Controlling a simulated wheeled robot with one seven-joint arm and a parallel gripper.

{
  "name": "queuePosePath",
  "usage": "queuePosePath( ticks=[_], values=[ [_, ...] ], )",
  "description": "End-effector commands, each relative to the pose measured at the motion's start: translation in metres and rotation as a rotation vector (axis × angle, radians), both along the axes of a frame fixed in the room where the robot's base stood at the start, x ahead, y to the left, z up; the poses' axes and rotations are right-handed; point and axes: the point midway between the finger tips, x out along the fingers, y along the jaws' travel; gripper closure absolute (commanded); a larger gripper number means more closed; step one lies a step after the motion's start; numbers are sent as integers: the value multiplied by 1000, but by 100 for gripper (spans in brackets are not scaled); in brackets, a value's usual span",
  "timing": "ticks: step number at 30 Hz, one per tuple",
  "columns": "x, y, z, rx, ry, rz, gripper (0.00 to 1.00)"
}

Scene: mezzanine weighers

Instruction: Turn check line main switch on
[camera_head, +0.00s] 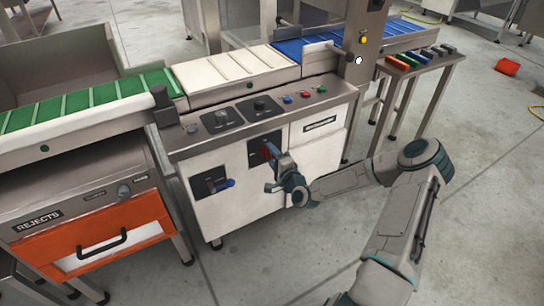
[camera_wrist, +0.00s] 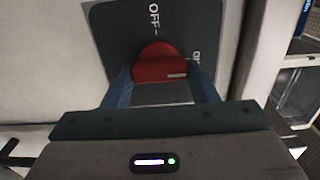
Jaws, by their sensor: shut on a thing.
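The red switch handle (camera_wrist: 160,65) sits on a dark plate (camera_wrist: 105,32) with a white OFF mark at its top in the wrist view. A second mark right of the handle is too small to read surely. My gripper (camera_wrist: 163,90) is shut on the red handle, with a blue finger on each side of it. In the head view, the handle (camera_head: 267,150) shows on the front of the white cabinet (camera_head: 232,206), with my gripper (camera_head: 271,158) at it. The handle's lower part and exact angle are partly hidden by my gripper.
Another dark plate with a blue handle (camera_head: 225,184) is lower left on the cabinet. Knobs and colored buttons (camera_head: 305,94) line the sloped top. An orange REJECTS drawer (camera_head: 95,232) stands left. A narrow table (camera_head: 440,62) stands right. Floor in front is clear.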

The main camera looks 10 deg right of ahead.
Motion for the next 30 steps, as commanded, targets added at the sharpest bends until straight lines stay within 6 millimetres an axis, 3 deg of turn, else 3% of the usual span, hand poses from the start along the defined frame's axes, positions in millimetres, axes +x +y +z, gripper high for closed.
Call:
queuePosePath(
  ticks=[1,2,4,13,17,30],
  values=[
    [0,-1,-1,3,2,-2,70],
    [0,-1,-1,3,2,-2,42],
    [0,-1,-1,2,2,-2,25],
    [-1,-1,0,1,1,-1,25],
    [-12,-5,0,0,1,-1,25],
    [-101,-34,0,1,4,-4,25]
  ],
)
